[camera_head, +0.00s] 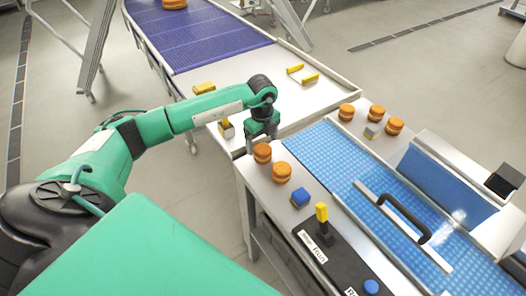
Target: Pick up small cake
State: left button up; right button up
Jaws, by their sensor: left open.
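Several small round orange-brown filled cakes are in view. My right gripper is out of view.
Yellow guides sit on the white table behind. A purple conveyor (205,40) carries another cake (174,4).

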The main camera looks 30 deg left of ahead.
aim_at(262, 148)
pick_arm(q)
notch_tip(262, 148, down, 3)
jog(key=shift+s+d+f+p, duration=0.15)
jog(key=shift+f+p, duration=0.05)
jog(key=shift+p, duration=0.7)
jog(key=shift+f, duration=0.5)
jog(key=c, duration=0.7)
jog(key=shift+c, duration=0.4)
